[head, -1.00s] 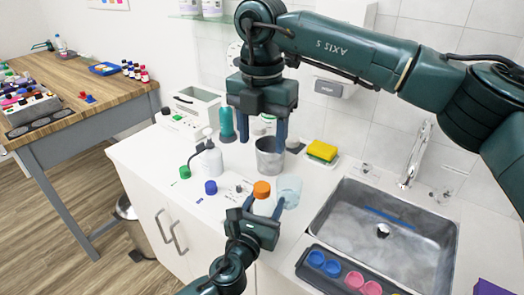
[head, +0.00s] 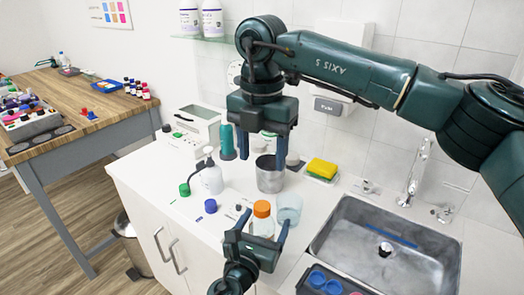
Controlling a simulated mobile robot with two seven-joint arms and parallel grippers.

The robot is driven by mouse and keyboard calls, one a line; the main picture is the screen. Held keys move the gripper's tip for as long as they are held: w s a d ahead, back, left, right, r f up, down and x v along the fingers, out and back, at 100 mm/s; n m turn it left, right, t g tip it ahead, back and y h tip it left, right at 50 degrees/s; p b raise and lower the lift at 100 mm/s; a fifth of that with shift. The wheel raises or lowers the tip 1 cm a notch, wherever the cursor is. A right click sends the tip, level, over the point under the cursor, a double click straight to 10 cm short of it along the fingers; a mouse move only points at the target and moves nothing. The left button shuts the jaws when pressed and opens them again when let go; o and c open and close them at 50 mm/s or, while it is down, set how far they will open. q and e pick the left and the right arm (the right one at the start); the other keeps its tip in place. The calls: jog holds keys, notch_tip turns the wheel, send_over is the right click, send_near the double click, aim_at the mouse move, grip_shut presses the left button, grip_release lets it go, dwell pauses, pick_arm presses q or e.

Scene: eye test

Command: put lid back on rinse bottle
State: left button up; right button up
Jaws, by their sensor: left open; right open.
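A white bottle with a dark bent spout (head: 212,178) stands upright on the white counter; I take it as the rinse bottle. A green cap (head: 184,190) lies at its left, near the spout's end, and a blue cap (head: 210,206) lies in front. I cannot tell which, if either, is its lid. A clear bottle with an orange cap (head: 262,209) stands further right. My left gripper (head: 265,217) is open, its fingers either side of this bottle, contact unclear. My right gripper (head: 262,156) is open and empty, above and partly in front of a metal beaker (head: 270,178).
A glass beaker (head: 289,207) stands close to my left gripper's right finger. A yellow sponge (head: 322,168) lies at the back, by the sink (head: 345,235) and tap (head: 413,175). A teal bottle (head: 227,142) and white box (head: 198,122) stand behind.

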pick_arm(q)
jog(key=v, duration=1.2)
jog(key=shift+s+a+b, duration=0.15)
jog(key=shift+s+b, duration=0.2)
jog(key=shift+b, duration=0.1)
